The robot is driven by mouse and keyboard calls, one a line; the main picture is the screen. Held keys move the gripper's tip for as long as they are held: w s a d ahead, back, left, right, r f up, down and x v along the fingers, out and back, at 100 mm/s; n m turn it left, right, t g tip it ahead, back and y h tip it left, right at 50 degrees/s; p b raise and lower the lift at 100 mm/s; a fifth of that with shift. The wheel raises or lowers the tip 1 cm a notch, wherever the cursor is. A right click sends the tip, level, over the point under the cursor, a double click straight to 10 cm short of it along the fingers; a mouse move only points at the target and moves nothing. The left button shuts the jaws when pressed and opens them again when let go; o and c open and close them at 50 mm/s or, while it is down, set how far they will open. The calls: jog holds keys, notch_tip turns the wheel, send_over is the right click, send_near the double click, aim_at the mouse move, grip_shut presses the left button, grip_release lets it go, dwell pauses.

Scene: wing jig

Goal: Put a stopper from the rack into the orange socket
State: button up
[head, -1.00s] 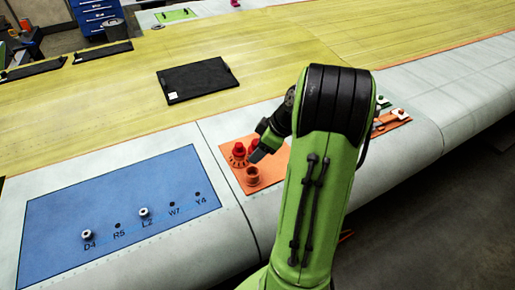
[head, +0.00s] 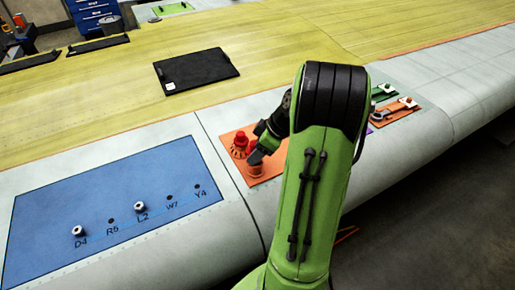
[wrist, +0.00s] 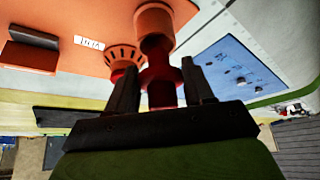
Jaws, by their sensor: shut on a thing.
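My gripper (wrist: 160,66) is shut on a red stopper (wrist: 161,92), with one dark finger on each side of it. In the wrist view the stopper's far end meets the mouth of the orange socket (wrist: 153,20); I cannot tell how far in it is. In the head view my gripper (head: 257,157) is right over the socket (head: 255,171) and hides its top. The orange slotted rack (wrist: 122,55) stands beside the socket, with red showing under it. In the head view red stoppers (head: 241,141) stand at the rack, just behind the socket.
The socket and rack are on an orange plate (head: 265,181). A blue panel (head: 110,215) with two white-topped pieces lies to the left. A black flat tray (head: 197,75) lies behind. Green and orange plates with fittings (head: 395,110) are right of my arm.

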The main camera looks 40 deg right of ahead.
jog(key=shift+r, duration=0.15)
jog(key=shift+s+d, duration=0.1)
dwell(0.6)
jog(key=shift+f+b, duration=0.3)
jog(key=shift+f+b, duration=0.5)
jog(key=shift+b, duration=0.05)
jog(key=shift+f+b, duration=1.15)
jog(key=shift+b, duration=0.05)
jog(key=o, duration=1.2)
